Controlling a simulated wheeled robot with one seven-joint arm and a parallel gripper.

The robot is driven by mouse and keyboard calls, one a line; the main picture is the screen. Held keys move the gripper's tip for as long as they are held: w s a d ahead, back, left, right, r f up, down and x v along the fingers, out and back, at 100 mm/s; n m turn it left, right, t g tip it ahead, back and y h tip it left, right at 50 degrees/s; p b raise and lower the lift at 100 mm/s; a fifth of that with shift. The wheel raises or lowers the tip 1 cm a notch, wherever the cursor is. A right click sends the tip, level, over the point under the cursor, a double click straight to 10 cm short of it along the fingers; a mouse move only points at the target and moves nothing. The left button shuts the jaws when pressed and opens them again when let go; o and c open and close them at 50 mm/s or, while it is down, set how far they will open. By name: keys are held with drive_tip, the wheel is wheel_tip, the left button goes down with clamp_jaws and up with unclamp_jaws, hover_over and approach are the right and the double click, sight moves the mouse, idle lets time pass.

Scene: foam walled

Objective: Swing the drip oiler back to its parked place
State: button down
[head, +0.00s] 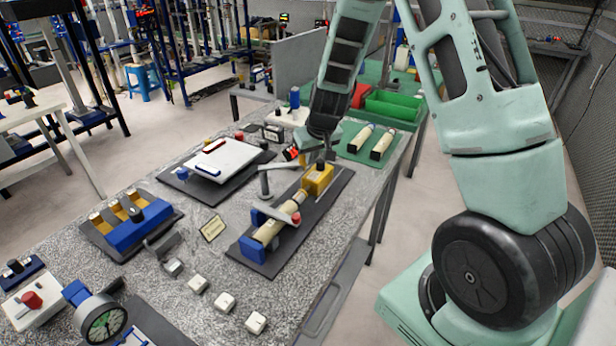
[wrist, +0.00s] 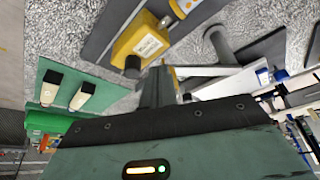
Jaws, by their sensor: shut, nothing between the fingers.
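A grey post with a horizontal swing arm (head: 265,182), which looks like the drip oiler's mount, stands beside the dark board (head: 236,252). Its arm reaches right, towards the yellow block (head: 318,180). In the wrist view the grey post (wrist: 219,57) is right of the fingers and its arm runs left behind them. The arm's end and any oiler cup are partly hidden. The yellow block (wrist: 140,45), with a black knob, is left of the fingers. My gripper (head: 304,158) is shut and empty, close above the arm's end; I cannot tell whether they touch. Its fingers also show in the wrist view (wrist: 158,80).
A cream cylinder (head: 270,229) lies in a blue clamp on the board. A white plate (head: 222,160) on a dark mat is at the left. Two cream cylinders lie on a green mat (head: 353,149) behind. Small white blocks (head: 226,302) sit at the bench front.

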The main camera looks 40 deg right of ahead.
drive_tip(key=w+d+n+b, duration=0.1)
drive_tip(key=w+n+y+b, duration=0.1)
drive_tip(key=w+d+n+b, duration=0.1)
drive_tip(key=w, duration=0.1)
drive_tip(key=shift+d+f+n+b, duration=0.2)
drive_tip(key=shift+d+n+b, duration=0.15)
drive_tip(key=shift+n+b, duration=0.05)
drive_tip(key=w+n+g+y, duration=0.1)
drive_tip(key=w+n+y, duration=0.1)
drive_tip(key=w+n, duration=0.4)
drive_tip(key=shift+w+d+r+y, duration=0.25)
drive_tip(key=shift+w+y, duration=0.05)
drive_tip(key=shift+w, duration=0.15)
